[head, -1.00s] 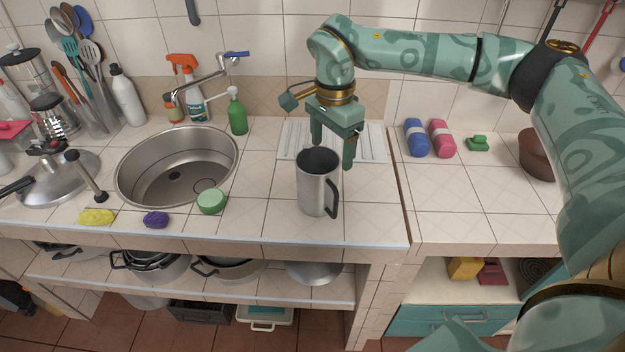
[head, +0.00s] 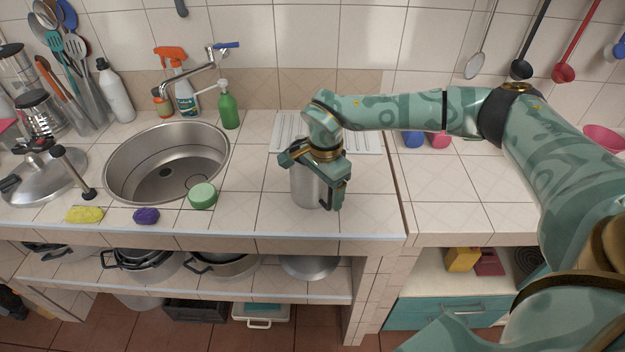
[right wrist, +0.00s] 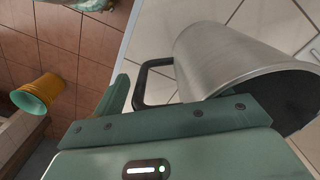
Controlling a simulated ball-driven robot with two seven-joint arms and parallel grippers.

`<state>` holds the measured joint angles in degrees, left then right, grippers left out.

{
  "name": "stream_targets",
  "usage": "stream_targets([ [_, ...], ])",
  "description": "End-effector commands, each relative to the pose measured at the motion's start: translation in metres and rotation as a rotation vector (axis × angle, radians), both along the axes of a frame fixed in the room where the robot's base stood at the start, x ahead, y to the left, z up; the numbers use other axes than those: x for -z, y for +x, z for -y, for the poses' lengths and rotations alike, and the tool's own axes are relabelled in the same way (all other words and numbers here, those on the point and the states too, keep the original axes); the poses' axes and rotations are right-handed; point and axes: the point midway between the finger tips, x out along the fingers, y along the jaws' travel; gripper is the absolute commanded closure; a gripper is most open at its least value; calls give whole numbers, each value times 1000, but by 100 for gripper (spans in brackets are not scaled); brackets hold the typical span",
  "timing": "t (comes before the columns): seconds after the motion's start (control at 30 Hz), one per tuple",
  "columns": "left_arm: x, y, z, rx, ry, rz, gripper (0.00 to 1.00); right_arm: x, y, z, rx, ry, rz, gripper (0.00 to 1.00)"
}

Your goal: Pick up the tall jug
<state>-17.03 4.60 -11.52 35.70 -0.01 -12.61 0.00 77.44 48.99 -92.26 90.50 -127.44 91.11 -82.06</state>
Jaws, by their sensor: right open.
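The tall jug (head: 306,187) is a brushed-metal cylinder standing upright on the tiled counter, right of the sink. My right gripper (head: 327,186) is open at the jug's top and handle side and hides the rim and most of the handle in the head view. In the right wrist view the jug (right wrist: 225,62) fills the upper right, its dark mouth partly visible. Its black handle (right wrist: 143,82) is close to one green finger (right wrist: 118,98). The other finger is not clear there, and I cannot tell whether either touches the jug. My left gripper is not in view.
A round sink (head: 165,165) lies to the left, with a green round sponge (head: 202,196) between it and the jug. A white ribbed drainboard (head: 285,132) is behind the jug. The counter's front edge (head: 230,236) is close in front. The right-hand counter (head: 455,205) is mostly clear.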

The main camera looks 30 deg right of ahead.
Motion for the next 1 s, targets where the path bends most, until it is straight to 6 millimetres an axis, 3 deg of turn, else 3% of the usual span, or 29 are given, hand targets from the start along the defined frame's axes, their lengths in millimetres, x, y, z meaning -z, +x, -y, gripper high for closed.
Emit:
stream_targets([
  [0.13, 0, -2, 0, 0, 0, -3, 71, -1, 0, 0, 0, 0, 0, 27],
  [0.37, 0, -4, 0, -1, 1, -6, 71, -1, 0, 0, 0, 0, 0, 90],
  [0.77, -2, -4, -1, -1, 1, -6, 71, -13, 1, 0, -1, 1, 3, 90],
  [0.9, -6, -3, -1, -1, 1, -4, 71, -36, 1, 0, 0, 1, 6, 90],
  [1.0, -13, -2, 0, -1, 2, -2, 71, -58, -17, 8, 0, 1, 5, 90],
])
